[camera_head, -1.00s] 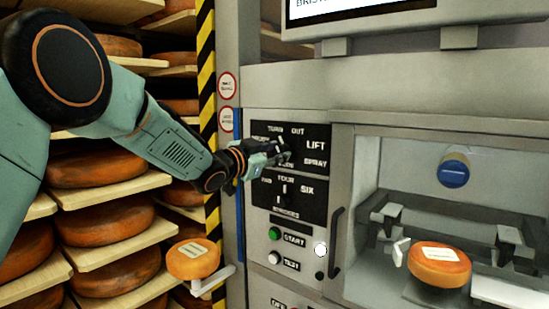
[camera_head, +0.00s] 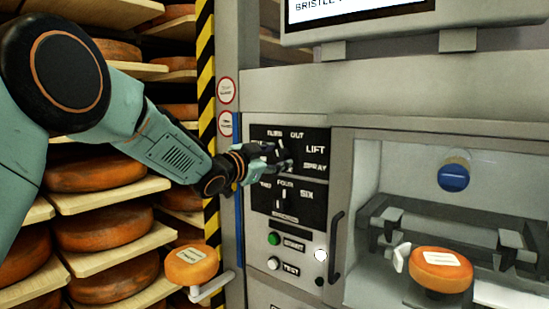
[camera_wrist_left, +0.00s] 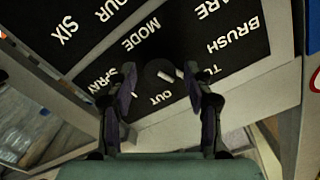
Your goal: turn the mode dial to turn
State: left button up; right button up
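The mode dial (camera_wrist_left: 157,74) is a dark round knob with a white pointer on a black panel (camera_wrist_left: 215,55). In the wrist view the pointer leans towards the side with OUT and the partly hidden label starting TU. My left gripper (camera_wrist_left: 165,92) is open, its two dark fingers apart on either side of the dial. I cannot tell if they touch the panel. In the head view my left gripper (camera_head: 284,160) is in front of the mode panel (camera_head: 262,133) and covers most of the dial. My right gripper is not in view.
Below is a second dial (camera_head: 278,198), with a green START button (camera_head: 274,239) and a white TEST button (camera_head: 273,263) under it. A vertical door handle (camera_head: 336,245) stands to the right. A cheese wheel (camera_head: 440,270) sits inside the machine. Cheese shelves (camera_head: 110,193) fill the left.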

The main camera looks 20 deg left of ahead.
pick_arm(q)
jog(key=shift+s, duration=0.15)
jog(key=v, duration=1.1)
jog(key=shift+s+a, duration=0.15)
jog(key=shift+s, duration=0.25)
jog(key=shift+r, duration=0.1)
